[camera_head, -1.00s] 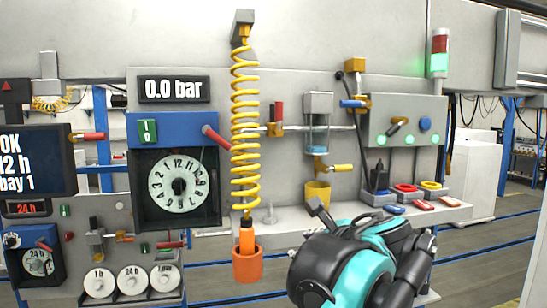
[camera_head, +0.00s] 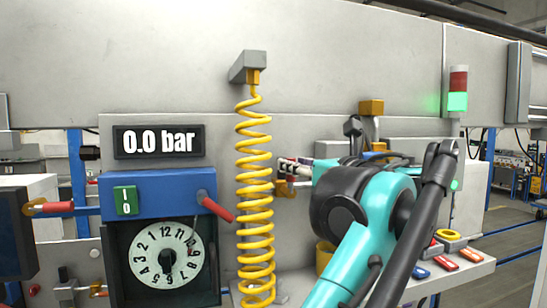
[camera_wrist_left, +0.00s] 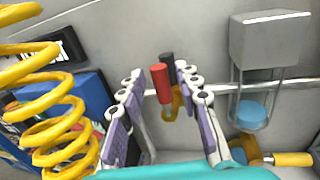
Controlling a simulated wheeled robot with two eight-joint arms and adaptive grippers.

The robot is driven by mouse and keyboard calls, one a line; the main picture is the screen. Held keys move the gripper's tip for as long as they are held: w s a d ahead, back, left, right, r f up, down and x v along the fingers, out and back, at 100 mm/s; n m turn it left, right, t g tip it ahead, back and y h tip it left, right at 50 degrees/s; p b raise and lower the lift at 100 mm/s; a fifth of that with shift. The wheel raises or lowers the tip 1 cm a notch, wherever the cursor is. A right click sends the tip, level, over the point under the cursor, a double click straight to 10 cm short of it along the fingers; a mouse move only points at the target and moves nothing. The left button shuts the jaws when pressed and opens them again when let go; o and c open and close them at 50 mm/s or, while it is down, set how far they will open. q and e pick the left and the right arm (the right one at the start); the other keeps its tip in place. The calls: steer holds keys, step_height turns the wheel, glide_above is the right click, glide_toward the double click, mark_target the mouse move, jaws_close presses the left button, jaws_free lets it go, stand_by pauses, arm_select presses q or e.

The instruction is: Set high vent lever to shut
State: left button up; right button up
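A red-handled lever (camera_wrist_left: 159,84) stands roughly upright on a yellow valve body (camera_wrist_left: 174,104) on the thin horizontal pipe in the left wrist view. No label shows which lever is the high vent one. My left gripper (camera_wrist_left: 160,92) is open, with its two fingers on either side of this handle and a visible gap on both sides. In the head view my left gripper (camera_head: 292,170) is at the pipe, right of the yellow coiled hose. It hides the red handle there; part of the yellow valve body (camera_head: 282,188) shows. My right gripper is not in view.
The yellow coiled hose (camera_head: 254,190) hangs close left of my left gripper. A blue box (camera_head: 155,194) with another red lever (camera_head: 217,208) is further left, under the 0.0 bar display (camera_head: 158,141). A reservoir (camera_wrist_left: 249,112) and a yellow-handled valve (camera_wrist_left: 288,159) are at the right.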

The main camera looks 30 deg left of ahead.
arm_select(q)
steer(key=p+x, duration=0.1)
steer(key=x, duration=0.6)
steer(key=shift+f, duration=0.1)
steer(key=shift+s+d, duration=0.3)
steer(key=shift+d, duration=0.2)
steer(key=shift+w+a, duration=0.1)
steer(key=shift+a, duration=0.05)
jaws_close()
